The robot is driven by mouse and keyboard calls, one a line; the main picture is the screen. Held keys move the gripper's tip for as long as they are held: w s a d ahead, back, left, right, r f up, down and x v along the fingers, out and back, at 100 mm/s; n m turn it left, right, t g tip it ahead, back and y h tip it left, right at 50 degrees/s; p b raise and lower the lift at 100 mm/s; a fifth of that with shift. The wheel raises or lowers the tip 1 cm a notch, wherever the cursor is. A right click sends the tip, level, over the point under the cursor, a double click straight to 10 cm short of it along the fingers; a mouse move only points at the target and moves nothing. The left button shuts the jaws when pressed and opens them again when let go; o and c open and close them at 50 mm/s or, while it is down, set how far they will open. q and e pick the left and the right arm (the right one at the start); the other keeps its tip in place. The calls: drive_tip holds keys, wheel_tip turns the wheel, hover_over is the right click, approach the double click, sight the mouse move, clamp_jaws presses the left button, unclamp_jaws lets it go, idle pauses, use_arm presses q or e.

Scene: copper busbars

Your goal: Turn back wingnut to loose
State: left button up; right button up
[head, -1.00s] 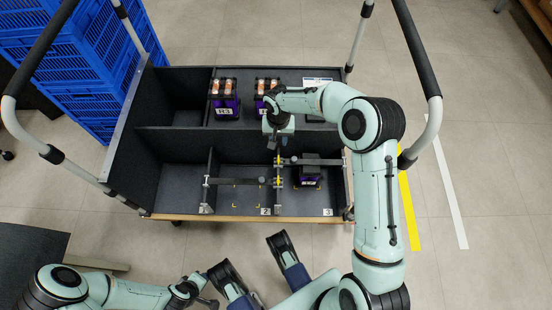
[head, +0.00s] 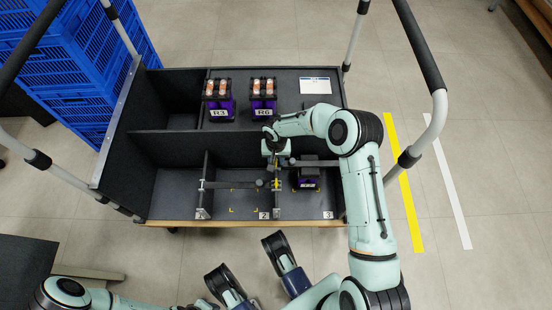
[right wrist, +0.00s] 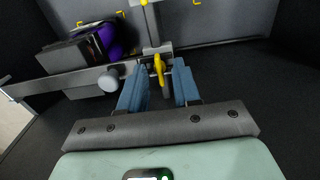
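The yellow wingnut (head: 277,184) sits on the clamp post between front compartments 2 and 3. In the right wrist view the wingnut (right wrist: 159,68) shows between my fingertips, with its wing pointing lengthwise along the fingers. My right gripper (right wrist: 160,82) is open, with a blue finger on each side of the wingnut; I cannot tell whether either touches it. In the head view the right gripper (head: 275,156) is over the back of the post, its fingertips hard to make out. A grey clamp bar (right wrist: 80,76) runs beside the wingnut.
A purple unit (head: 308,181) stands in compartment 3 under a bar. Compartment 2 (head: 238,203) holds no unit. Purple units R3 (head: 218,108) and R6 (head: 263,107) stand in the back row beside a white card (head: 315,85). Blue crates (head: 80,60) stand at the left.

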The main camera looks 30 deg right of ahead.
clamp_jaws()
use_arm(q)
drive_tip(key=shift+w+r, duration=0.1)
use_arm(e)
drive_tip(key=shift+n, duration=0.3)
drive_tip(key=n, duration=0.2)
drive_tip(key=shift+n+p, duration=0.3)
drive_tip(key=n, duration=0.3)
drive_tip(key=shift+n, duration=0.3)
drive_tip(key=n, duration=0.5)
drive_tip(key=shift+n, duration=0.3)
use_arm(q)
drive_tip(key=shift+w+d+r+t+p, duration=0.15)
drive_tip(key=shift+w+r+t, duration=0.1)
drive_tip(key=shift+w, duration=0.3)
drive_tip(key=shift+w+a+r+t+p, duration=0.15)
drive_tip(key=shift+w+r, duration=0.1)
drive_tip(key=shift+w, duration=0.25)
use_arm(e)
drive_tip(key=n, duration=0.5)
drive_tip(key=shift+n, duration=0.3)
use_arm(q)
drive_tip(key=shift+d, duration=0.1)
